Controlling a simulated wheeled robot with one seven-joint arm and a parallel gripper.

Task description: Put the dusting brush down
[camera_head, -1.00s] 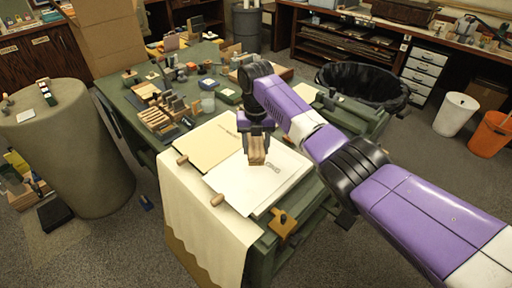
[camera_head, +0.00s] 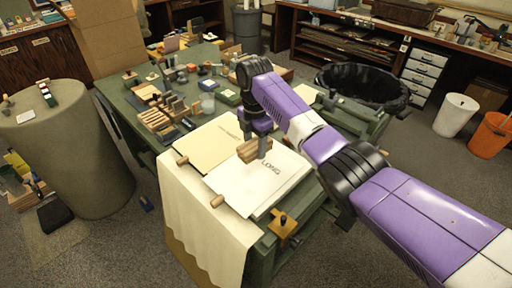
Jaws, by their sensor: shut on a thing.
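The dusting brush (camera_head: 247,151) looks like a small light-brown wooden block at this size. It is in my gripper (camera_head: 260,147), which points down over the front end of the green table. My gripper is shut on the brush. Below it lies a white sheet or board (camera_head: 238,188) with dark lettering. I cannot tell whether the brush touches the sheet or hangs just above it. The brush's bristles are not clear, and my gripper and purple arm hide part of what lies behind.
A cream sheet (camera_head: 205,146) lies behind the white one. Wooden racks, small pots and blocks crowd the green table (camera_head: 121,100) at the back left. A yellow-brown clamp-like piece (camera_head: 283,225) sits at the front corner. A black-lined bin (camera_head: 362,84) stands to the right.

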